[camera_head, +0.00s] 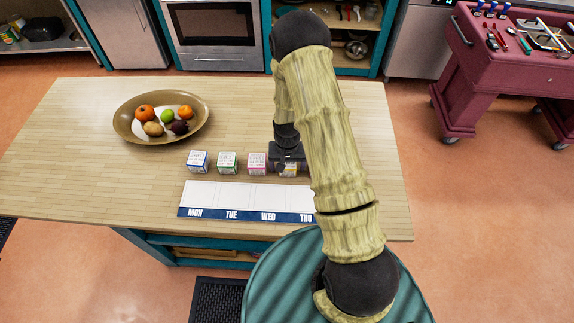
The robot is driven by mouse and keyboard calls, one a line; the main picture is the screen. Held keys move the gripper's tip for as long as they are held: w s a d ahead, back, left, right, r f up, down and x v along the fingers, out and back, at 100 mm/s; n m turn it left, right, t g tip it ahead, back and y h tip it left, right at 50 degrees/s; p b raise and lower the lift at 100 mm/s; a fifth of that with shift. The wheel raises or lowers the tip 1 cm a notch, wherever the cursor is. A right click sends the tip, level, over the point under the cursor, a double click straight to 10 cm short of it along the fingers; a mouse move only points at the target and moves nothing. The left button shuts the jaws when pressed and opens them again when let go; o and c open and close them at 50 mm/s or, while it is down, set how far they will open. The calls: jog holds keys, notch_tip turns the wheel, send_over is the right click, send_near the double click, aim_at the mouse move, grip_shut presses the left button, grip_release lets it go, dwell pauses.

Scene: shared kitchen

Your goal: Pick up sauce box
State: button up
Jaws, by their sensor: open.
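A row of small white boxes stands on the wooden table: one with blue edging (198,162), one with green (228,163), one with pink (257,164), and one with yellow (288,173). Their labels are too small to read, so I cannot tell which is the sauce box. My gripper (288,165) is open, at the yellow-edged box at the right end of the row. It covers the upper part of that box. I cannot tell whether its fingers touch the box.
A weekday tray (217,196) marked MON to THU lies in front of the boxes, its right end hidden by my arm. A fruit bowl (122,118) stands at the back left. The left part of the table (75,165) is clear.

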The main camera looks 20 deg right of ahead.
jog(key=shift+w+d, duration=0.1)
jog(key=shift+d, duration=0.05)
jog(key=c, duration=1.1)
jog(key=shift+c, duration=0.2)
jog(key=shift+r, duration=0.5)
notch_tip(320, 180, up, 9)
jog(key=b, duration=0.3)
